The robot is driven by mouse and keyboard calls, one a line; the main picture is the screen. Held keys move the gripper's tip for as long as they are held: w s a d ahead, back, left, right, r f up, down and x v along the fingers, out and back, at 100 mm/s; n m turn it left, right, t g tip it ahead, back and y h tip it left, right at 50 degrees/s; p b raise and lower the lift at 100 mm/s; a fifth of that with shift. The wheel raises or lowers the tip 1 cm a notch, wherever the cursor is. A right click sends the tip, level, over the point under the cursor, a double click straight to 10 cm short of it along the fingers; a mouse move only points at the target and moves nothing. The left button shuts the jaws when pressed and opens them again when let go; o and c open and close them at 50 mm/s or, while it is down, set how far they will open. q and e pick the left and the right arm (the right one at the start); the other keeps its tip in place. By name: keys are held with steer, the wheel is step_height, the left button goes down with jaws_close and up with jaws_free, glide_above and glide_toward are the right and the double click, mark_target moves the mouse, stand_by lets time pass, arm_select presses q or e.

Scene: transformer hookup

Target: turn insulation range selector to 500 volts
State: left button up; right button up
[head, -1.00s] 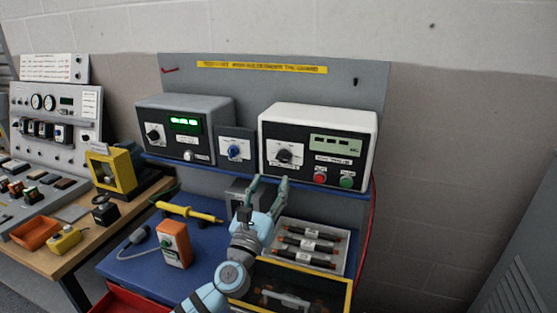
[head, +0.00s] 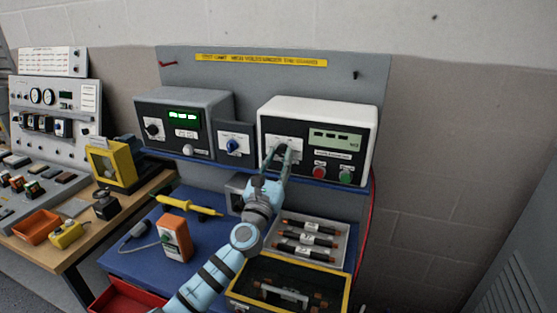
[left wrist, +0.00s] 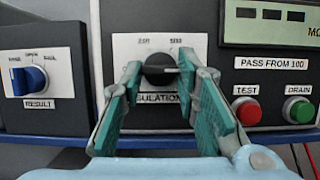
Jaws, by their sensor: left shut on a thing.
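The insulation range selector is a black round knob (left wrist: 158,66) on a white plate on the white-cased tester (head: 317,108). In the left wrist view, range marks sit above it, one up-left and one up-right that looks like 500. A pale line on the knob points roughly right; its exact setting is unclear. My left gripper (head: 280,151) reaches up to the plate. In the left wrist view its teal fingers (left wrist: 160,74) stand on either side of the knob, shut on it. In the head view the fingers partly hide the knob. My right gripper is not in view.
The blue result knob (left wrist: 31,79) is on a panel to the left. The red TEST button (left wrist: 246,110) and green DRAIN button (left wrist: 299,110) are right of the selector. Below are a tray of fuse-like parts (head: 340,247) and a yellow-edged box (head: 346,291).

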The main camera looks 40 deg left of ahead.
arm_select(q)
steer(key=shift+n+y, duration=0.4)
steer(key=shift+n, duration=0.2)
steer(key=n+g+y, duration=0.1)
steer(key=n, duration=0.2)
steer(key=n+g+y, duration=0.1)
steer(key=n+y, duration=0.1)
steer(key=n, duration=0.1)
steer(key=shift+d+r+p, duration=0.1)
steer(key=shift+d+p, duration=0.1)
steer(key=shift+p, duration=0.1)
steer(key=n+g+y+p, duration=0.1)
steer(key=n, duration=0.3)
steer(key=shift+w+d+r, duration=0.1)
steer(key=shift+d+n+g+y+p, duration=0.1)
steer(key=shift+n+g+y+p, duration=0.2)
steer(key=shift+n+g, duration=0.65)
steer(key=shift+n+g+y+p, duration=0.1)
steer(key=shift+n+g+p, duration=0.3)
steer(key=shift+n, duration=1.05)
steer(key=o, duration=1.2)
steer(key=shift+c, duration=0.2)
